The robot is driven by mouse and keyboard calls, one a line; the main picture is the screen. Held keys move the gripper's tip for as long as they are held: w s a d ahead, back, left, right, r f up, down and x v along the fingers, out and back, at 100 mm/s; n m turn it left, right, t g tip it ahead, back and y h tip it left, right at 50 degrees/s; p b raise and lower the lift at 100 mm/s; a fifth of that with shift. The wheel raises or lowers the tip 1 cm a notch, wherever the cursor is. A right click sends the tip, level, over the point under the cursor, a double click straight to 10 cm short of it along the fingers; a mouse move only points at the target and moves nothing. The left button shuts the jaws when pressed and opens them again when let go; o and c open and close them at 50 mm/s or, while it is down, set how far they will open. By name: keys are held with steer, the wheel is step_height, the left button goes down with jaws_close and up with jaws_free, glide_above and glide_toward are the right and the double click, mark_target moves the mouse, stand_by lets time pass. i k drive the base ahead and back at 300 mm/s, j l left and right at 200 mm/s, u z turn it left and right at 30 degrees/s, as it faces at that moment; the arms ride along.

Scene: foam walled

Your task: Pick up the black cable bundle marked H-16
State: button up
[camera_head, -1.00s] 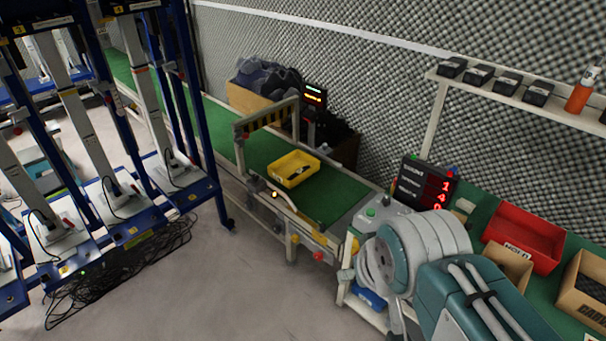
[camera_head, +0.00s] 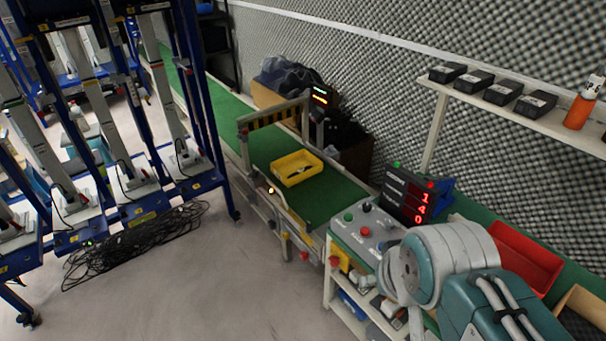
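No label reading H-16 can be read in this view. A tangle of black cables (camera_head: 135,243) lies on the floor beside and under the blue racks at the left. Inside the yellow bin (camera_head: 309,177) on the green conveyor are small dark and light items, too small to identify. My arm shows at the lower right, but my gripper is not in view.
Blue racks (camera_head: 197,120) with grey columns stand at the left. The green conveyor (camera_head: 334,199) runs along the foam wall. A control box (camera_head: 362,229), a red display (camera_head: 408,195) and a red bin (camera_head: 524,258) are at the right. Grey floor (camera_head: 240,285) is clear in front.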

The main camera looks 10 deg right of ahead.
mark_target(300, 169)
steer(key=i+j+u, duration=0.35)
steer(key=i, duration=0.15)
steer(key=i+u, duration=0.35)
steer(key=i, duration=0.2)
steer(key=i+j+z, duration=0.2)
steer(key=i, duration=0.35)
steer(key=i+j+z, duration=0.15)
steer(key=i, duration=0.45)
steer(key=i+j+z, duration=0.1)
steer(key=z, duration=0.35)
steer(key=i+j+z, duration=0.2)
steer(key=z, duration=0.3)
steer(key=i+j+z, duration=0.25)
steer(key=z, duration=0.2)
steer(key=i+j+z, duration=0.15)
steer(key=j+z, duration=0.2)
steer(key=z, duration=0.15)
steer(key=j+z, duration=0.45)
steer(key=i+l, duration=0.05)
steer(key=l, duration=0.05)
